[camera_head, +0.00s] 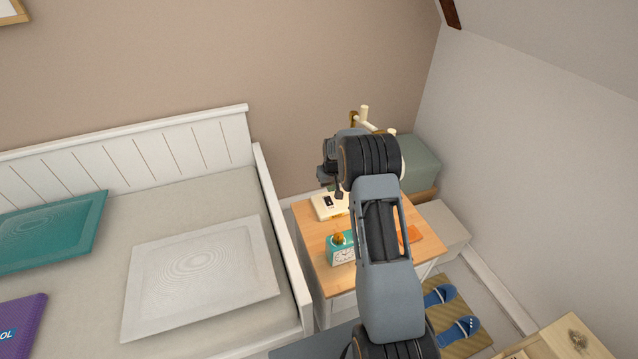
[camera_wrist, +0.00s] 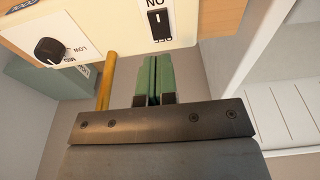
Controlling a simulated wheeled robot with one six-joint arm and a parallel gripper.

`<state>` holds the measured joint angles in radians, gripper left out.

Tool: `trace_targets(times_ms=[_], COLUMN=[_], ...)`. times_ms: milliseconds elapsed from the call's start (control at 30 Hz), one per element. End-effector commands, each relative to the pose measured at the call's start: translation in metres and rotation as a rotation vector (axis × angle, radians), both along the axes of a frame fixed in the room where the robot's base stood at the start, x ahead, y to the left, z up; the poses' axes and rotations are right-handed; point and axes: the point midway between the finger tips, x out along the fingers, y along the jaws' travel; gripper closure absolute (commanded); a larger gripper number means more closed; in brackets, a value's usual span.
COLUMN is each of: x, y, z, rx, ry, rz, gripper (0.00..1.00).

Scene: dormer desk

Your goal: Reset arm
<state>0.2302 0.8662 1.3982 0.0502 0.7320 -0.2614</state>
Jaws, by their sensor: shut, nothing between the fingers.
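My gripper (camera_wrist: 152,62) is shut and empty. Its two green fingers lie together in the wrist view, with their tips close to the edge of a cream box (camera_wrist: 95,22). The box has a black dial (camera_wrist: 48,50) and a dark switch marked ON and OFF (camera_wrist: 158,25). I cannot tell whether the fingertips touch it. In the head view my arm reaches over a wooden bedside table (camera_head: 313,242), and the same box (camera_head: 323,208) sits near its back left. My gripper's fingers are largely hidden there behind my arm.
A teal clock (camera_head: 343,250) and an orange item (camera_head: 412,235) are on the table. A cream and brass lamp (camera_head: 364,116) rises behind my arm. The white bed (camera_head: 262,185) is left. Blue slippers (camera_head: 459,330) lie on a mat at right. A brass-coloured rod (camera_wrist: 106,82) stands beside my fingers.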

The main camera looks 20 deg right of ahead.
Motion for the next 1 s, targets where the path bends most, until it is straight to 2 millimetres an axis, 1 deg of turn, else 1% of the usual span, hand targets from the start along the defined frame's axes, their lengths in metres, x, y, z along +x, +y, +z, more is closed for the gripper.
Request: trace_targets(times_ms=[167,233,267,367,400,467,500,567,600,667,700,767,800,867,900,1000], x=[0.0,-0.004,-0.009,-0.034,-0.047,-0.067,-0.08,-0.098,-0.11,-0.13,-0.143,-0.166,-0.181,-0.204,-0.218,-0.253], y=[0.0,0.001,0.002,0.008,0.011,0.018,0.024,0.033,0.039,0.049,0.056,0.065,0.072,0.081,0.087,0.099], z=[0.0,-0.002,-0.006,-0.02,-0.017,-0.001,0.012,0.035,0.051,0.076,0.093,0.12,0.136,0.159,0.173,0.201], rx=[0.001,0.008,0.012,0.028,0.033,0.038,0.039,0.038,0.037,0.035,0.033,0.029,0.026,0.022,0.019,0.013], ry=[0.0,0.017,0.033,0.105,0.133,0.16,0.175,0.186,0.19,0.193,0.19,0.181,0.174,0.156,0.142,0.102], rz=[-0.006,-0.03,-0.038,-0.064,-0.078,-0.092,-0.099,-0.107,-0.109,-0.113,-0.112,-0.112,-0.109,-0.104,-0.099,-0.083], gripper=[1.0,1.0,1.0,1.0,1.0,1.0,1.0,1.0,1.0,1.0,1.0,1.0,1.0,1.0,1.0,1.0])
